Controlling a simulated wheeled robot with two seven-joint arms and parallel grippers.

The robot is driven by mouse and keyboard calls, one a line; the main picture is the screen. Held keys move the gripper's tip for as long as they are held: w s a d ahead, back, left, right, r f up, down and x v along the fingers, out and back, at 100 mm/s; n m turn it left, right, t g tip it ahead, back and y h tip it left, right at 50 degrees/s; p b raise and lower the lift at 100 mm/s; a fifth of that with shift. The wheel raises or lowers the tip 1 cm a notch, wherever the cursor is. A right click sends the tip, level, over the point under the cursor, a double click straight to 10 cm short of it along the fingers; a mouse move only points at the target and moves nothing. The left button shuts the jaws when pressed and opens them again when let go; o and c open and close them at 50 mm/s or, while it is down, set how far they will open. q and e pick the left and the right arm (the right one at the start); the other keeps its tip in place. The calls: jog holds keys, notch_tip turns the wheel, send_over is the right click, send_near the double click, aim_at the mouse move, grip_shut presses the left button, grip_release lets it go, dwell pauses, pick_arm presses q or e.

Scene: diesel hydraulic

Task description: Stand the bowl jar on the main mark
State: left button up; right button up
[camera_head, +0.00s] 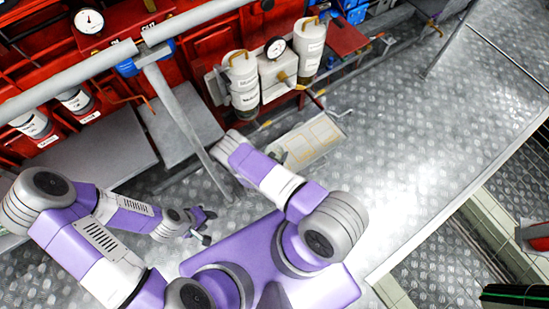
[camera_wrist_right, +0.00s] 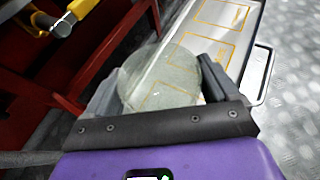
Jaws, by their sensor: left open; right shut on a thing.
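A round, see-through glass bowl jar (camera_wrist_right: 158,82) sits between the fingers of my right gripper (camera_wrist_right: 160,92) in the right wrist view. The gripper is shut on it. In the head view that gripper and the jar are mostly hidden behind my right arm. The pale tray (camera_head: 296,147) with yellow-outlined marks (camera_head: 322,132) lies beyond it; it also shows in the right wrist view (camera_wrist_right: 248,52). Part of a yellow outline shows through the jar. I cannot tell which outline is the main mark. My left gripper (camera_head: 208,225) is open and empty, left of the tray.
Red machinery (camera_head: 190,75) with labelled white canisters (camera_head: 243,75) and gauges stands behind the tray. A grey pipe rail (camera_head: 185,120) slants down on the left. Metal handles edge the tray. The patterned metal floor (camera_head: 400,125) to the right is clear.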

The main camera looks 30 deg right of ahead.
aim_at(278, 151)
notch_tip(278, 151, down, 4)
jog(key=shift+r+b, duration=0.1)
jog(key=shift+b, duration=0.85)
jog(key=o, duration=0.9)
jog(key=shift+s+a+r+p, duration=0.1)
jog(key=shift+a+r+p, duration=0.15)
jog(key=shift+p, duration=0.05)
jog(key=p+v, duration=0.3)
jog(key=v, duration=0.8)
jog(key=shift+s, duration=0.25)
